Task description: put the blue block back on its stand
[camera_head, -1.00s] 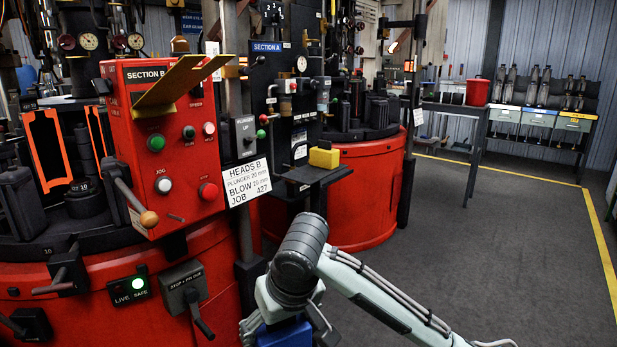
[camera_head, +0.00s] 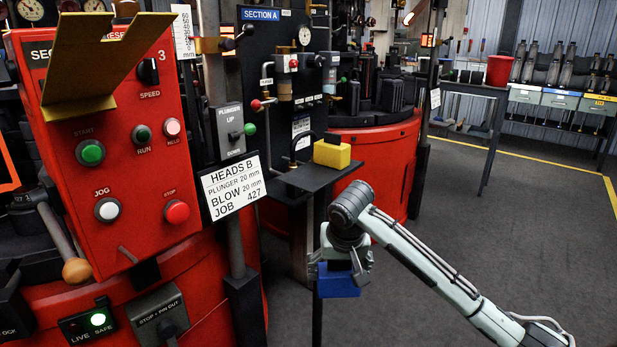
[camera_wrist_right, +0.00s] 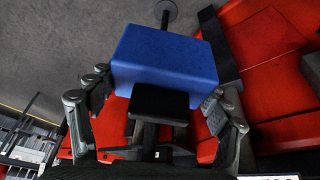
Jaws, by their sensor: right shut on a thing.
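The blue block (camera_head: 338,281) is held by my right gripper (camera_head: 341,262), below and just right of the dark stand in the head view. In the right wrist view the blue block (camera_wrist_right: 166,57) lies between the two fingers of the right gripper (camera_wrist_right: 154,98), which is shut on it. A dark flat-topped stand (camera_head: 297,181) on a thin post has a yellow block (camera_head: 332,153) on its top. The blue block is apart from that top and lower than it in the picture. My left gripper is not in view.
A red control box (camera_head: 120,150) with buttons and a bent yellow plate stands at the left. A white sign (camera_head: 233,187) hangs beside the stand. A red machine drum (camera_head: 375,160) is behind it. The grey floor (camera_head: 520,240) at the right is open.

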